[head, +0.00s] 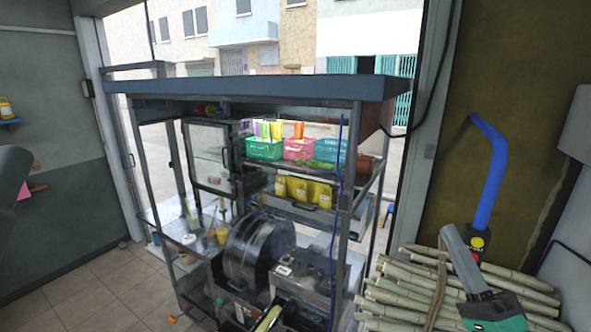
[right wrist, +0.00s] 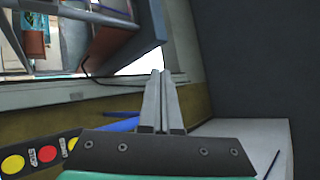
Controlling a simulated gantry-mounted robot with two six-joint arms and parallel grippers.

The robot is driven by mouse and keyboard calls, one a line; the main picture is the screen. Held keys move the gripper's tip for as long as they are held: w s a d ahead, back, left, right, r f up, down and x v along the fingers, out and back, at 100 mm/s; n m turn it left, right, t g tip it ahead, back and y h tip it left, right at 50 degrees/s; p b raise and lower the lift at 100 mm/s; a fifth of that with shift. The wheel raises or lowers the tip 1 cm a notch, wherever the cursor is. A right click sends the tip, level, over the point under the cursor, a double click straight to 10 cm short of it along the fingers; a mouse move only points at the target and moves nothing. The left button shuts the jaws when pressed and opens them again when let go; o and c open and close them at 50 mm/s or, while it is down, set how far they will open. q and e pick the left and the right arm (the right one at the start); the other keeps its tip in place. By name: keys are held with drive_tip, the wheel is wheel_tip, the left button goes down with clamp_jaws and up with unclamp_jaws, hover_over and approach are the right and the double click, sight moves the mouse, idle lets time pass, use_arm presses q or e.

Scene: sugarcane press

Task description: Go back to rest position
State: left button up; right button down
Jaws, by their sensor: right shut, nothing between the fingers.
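My right gripper (head: 450,232) is at the lower right of the head view, with a green and dark body and grey fingers pointing up and left. In that view it is in front of the sugarcane pile. Its fingers also show in the right wrist view (right wrist: 162,78), side by side, shut and empty. My left gripper is not in view. The sugarcane press (head: 248,255), with a dark round drum, stands in the cart at the middle of the head view.
The roofed cart (head: 250,88) holds green (head: 264,149), pink (head: 299,149) and blue baskets (head: 330,150). Cane stalks (head: 400,298) lie in a pile at the lower right. A blue bent tube (head: 493,175) rises beside a button panel (right wrist: 40,157) near my right gripper. Tiled floor (head: 90,300) at left looks clear.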

drive_tip(key=s+a+r+n+g+y+p, duration=0.15)
drive_tip(key=s+a+r+n+y, duration=0.25)
drive_tip(key=s+a+r+n, duration=0.45)
drive_tip(key=s+a+r+n+y+p, duration=0.2)
drive_tip(key=s+a+r+n+y, duration=0.3)
drive_tip(key=a+r+n, duration=0.5)
drive_tip(key=s+d+r+m+t+h, duration=0.2)
drive_tip(key=d+m+h, duration=0.3)
drive_tip(key=d+h, duration=0.5)
drive_tip(key=r+t+h, duration=0.1)
drive_tip(key=h, duration=0.2)
drive_tip(key=shift+s+d+t+b, duration=0.15)
drive_tip(key=shift+t+b, duration=0.2)
